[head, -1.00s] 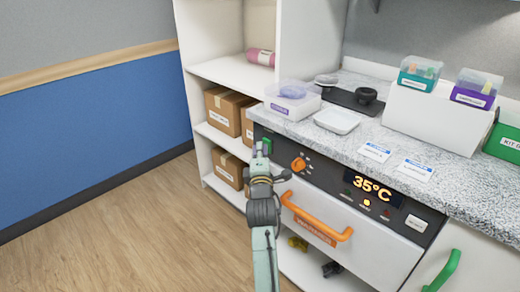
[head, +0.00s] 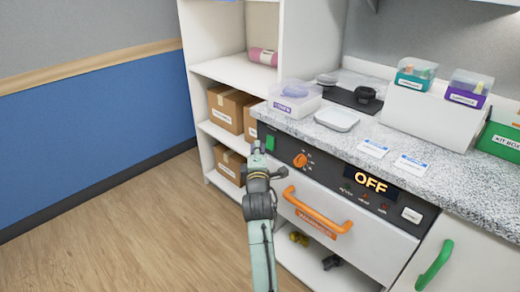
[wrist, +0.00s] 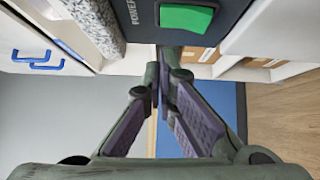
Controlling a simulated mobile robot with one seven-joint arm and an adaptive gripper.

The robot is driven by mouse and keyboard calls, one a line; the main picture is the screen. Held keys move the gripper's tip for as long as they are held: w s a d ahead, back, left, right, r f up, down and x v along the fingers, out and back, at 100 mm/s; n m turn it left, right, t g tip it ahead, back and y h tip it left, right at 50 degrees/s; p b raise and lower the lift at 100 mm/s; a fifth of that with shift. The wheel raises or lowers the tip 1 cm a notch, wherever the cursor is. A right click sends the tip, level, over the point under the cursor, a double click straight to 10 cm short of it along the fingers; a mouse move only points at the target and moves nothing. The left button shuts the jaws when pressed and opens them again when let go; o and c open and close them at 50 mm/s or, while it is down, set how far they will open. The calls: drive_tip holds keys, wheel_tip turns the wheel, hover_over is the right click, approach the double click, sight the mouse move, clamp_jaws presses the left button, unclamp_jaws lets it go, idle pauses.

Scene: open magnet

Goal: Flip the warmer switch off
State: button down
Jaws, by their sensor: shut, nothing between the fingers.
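The warmer (head: 330,172) is built in under the counter, with a dark control panel, and its display (head: 370,183) reads OFF. Its green power switch (head: 270,143) is at the left end of the panel; in the wrist view the switch (wrist: 187,17) shows at the top beside the word POWER. My gripper (head: 256,147) is shut and empty, just left of and a little below the switch in the head view. In the wrist view its fingertips (wrist: 160,72) meet below the switch, with a small gap visible between them and it.
An orange knob (head: 300,160) and an orange drawer handle (head: 316,211) are right of my gripper. Open shelves with cardboard boxes (head: 232,108) stand behind to the left. The counter (head: 300,127) holds bins and trays. The floor (head: 120,240) at left is clear.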

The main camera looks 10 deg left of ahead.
drive_tip(key=s+d+b, duration=0.1)
drive_tip(key=s+b, duration=0.1)
drive_tip(key=s, duration=0.8)
drive_tip(key=shift+s+d+r, duration=0.15)
drive_tip(key=shift+r, duration=0.3)
